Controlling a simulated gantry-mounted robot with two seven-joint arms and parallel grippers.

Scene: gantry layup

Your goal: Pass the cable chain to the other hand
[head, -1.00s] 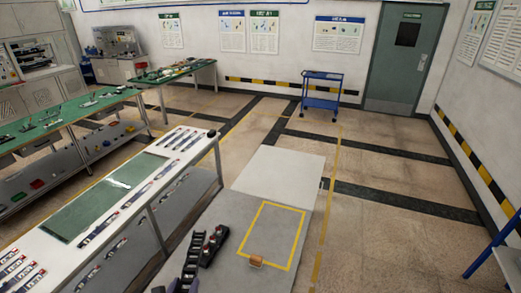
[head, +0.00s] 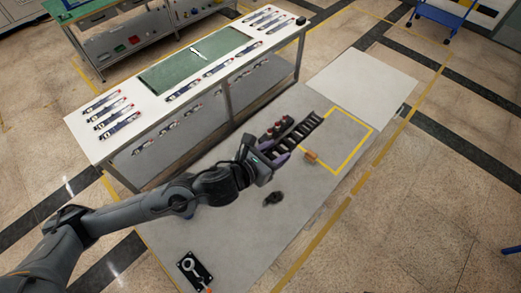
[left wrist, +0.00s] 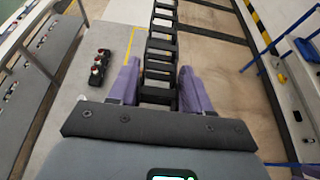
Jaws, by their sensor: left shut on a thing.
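The cable chain (head: 299,132) is a black ladder-like strip of links. My left gripper (head: 277,157), with purple fingers, is shut on its near end. In the left wrist view the chain (left wrist: 161,45) runs straight away from between the two fingers (left wrist: 160,92). In the head view its far end reaches over the yellow-outlined square (head: 357,117). I cannot tell how high it is above the grey surface. My right gripper is not in view.
A black holder with red-topped parts (head: 277,130) is beside the chain. An orange-brown block (head: 311,156) lies by the yellow outline. A small dark item (head: 273,198) and a black plate with a ring (head: 195,270) are nearer. A white bench (head: 110,95) stands behind.

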